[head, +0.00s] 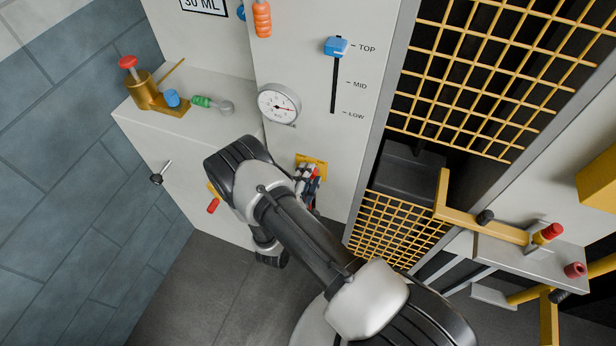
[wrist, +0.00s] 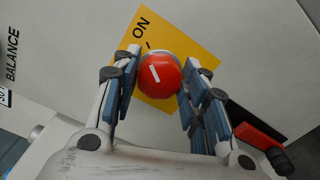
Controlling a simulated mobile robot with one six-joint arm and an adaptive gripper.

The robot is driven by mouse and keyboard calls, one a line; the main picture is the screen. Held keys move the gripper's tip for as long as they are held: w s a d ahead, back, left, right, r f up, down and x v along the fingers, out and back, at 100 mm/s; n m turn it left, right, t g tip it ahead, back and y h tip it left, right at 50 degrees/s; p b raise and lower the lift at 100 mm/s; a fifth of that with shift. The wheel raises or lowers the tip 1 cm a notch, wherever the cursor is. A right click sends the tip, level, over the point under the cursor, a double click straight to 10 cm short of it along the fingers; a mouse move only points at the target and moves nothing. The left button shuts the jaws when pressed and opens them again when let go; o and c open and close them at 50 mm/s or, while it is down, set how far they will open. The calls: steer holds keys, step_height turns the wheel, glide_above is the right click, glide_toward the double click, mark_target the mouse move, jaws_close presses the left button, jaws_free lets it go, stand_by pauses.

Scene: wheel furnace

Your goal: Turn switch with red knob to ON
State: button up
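The red knob (wrist: 160,78) is round, with a short white line on its face. It sits on a yellow plate (wrist: 198,42) marked ON at the upper left. The white line slants up and left, roughly toward the ON side. My gripper (wrist: 160,72) has one blue-padded finger on each side of the knob. The knob fills the gap and both pads appear to touch it. In the head view the yellow plate (head: 318,160) shows on the front of the white panel, with my gripper (head: 308,172) over it; the knob is hidden there.
A red and black handle (wrist: 262,138) is close to my right finger in the wrist view. A dial gauge (head: 279,104) and a blue slider (head: 336,46) are on the panel. A red-handled lever (head: 213,205) is at the lower left. A yellow grille (head: 395,228) stands at right.

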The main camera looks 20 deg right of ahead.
steer(key=o, duration=0.4)
steer(key=v, duration=1.2)
stand_by(0.4)
